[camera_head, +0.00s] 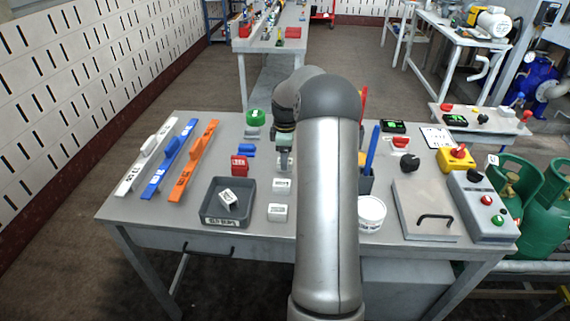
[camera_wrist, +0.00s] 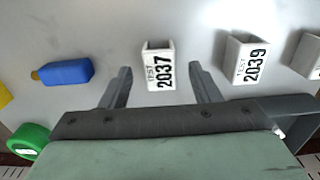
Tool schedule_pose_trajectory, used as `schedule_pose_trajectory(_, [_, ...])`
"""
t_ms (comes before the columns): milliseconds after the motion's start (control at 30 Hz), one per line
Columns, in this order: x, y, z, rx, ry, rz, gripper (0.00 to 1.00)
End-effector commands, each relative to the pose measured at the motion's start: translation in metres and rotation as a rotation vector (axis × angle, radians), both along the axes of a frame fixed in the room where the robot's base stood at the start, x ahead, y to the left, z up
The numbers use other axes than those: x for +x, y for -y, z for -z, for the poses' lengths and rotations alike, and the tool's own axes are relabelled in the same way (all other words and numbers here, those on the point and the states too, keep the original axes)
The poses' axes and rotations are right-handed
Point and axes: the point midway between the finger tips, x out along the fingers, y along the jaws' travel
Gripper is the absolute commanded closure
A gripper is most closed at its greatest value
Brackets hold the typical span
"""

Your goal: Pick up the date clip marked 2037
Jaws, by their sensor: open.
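The white date clip marked 2037 (camera_wrist: 158,72) lies on the grey bench in the wrist view, with "TEST" and 2037 in black on its face. My gripper (camera_wrist: 160,67) is open, one finger to the left of this clip and one to the right, with a gap on each side. Nothing is held. A similar white clip marked 2039 (camera_wrist: 246,62) lies to the right, beyond the right finger. In the head view my gripper (camera_head: 284,158) is low over the bench, and my arm and gripper partly hide the spot.
A blue piece (camera_wrist: 66,73) and a green round thing (camera_wrist: 28,141) lie left in the wrist view. Another white clip (camera_wrist: 309,54) is cut off at the right edge. In the head view a dark tray (camera_head: 248,208) and a red block (camera_head: 239,165) stand left, a white tub (camera_head: 371,213) right.

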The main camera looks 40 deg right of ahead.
Motion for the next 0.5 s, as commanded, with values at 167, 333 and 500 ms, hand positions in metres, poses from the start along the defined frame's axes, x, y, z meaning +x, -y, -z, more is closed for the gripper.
schedule_pose_trajectory(167, [0.000,-0.001,0.022,0.001,-0.001,0.000,0.44])
schedule_pose_trajectory(333, [0.000,-0.001,0.025,-0.001,0.001,0.000,0.44])
schedule_pose_trajectory(500, [0.000,-0.001,0.025,-0.001,0.001,0.000,0.60])
